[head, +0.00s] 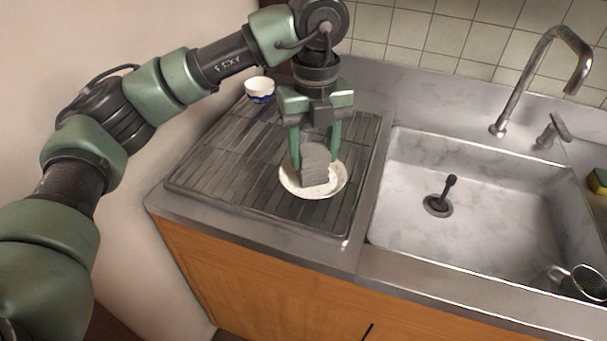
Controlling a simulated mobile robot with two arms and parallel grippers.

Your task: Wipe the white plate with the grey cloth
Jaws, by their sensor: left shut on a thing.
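The white plate (333,187) lies on the ribbed draining board left of the sink. The grey cloth (314,165) is a folded block over the middle of the plate. Its lower end appears to meet the plate's surface, though I cannot tell for sure whether it touches. My left gripper (313,160) points down above the plate and is shut on the cloth, with a green finger on each side of it. The cloth and fingers hide part of the plate's middle and back rim. My right gripper is not in view.
A white and blue cup (259,90) stands at the back left of the draining board (222,165). The sink (480,200) is on the right, with a tall faucet (545,70) behind it. A metal mesh strainer (583,283) is in the sink's front right corner. A yellow sponge (598,181) is at the right edge.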

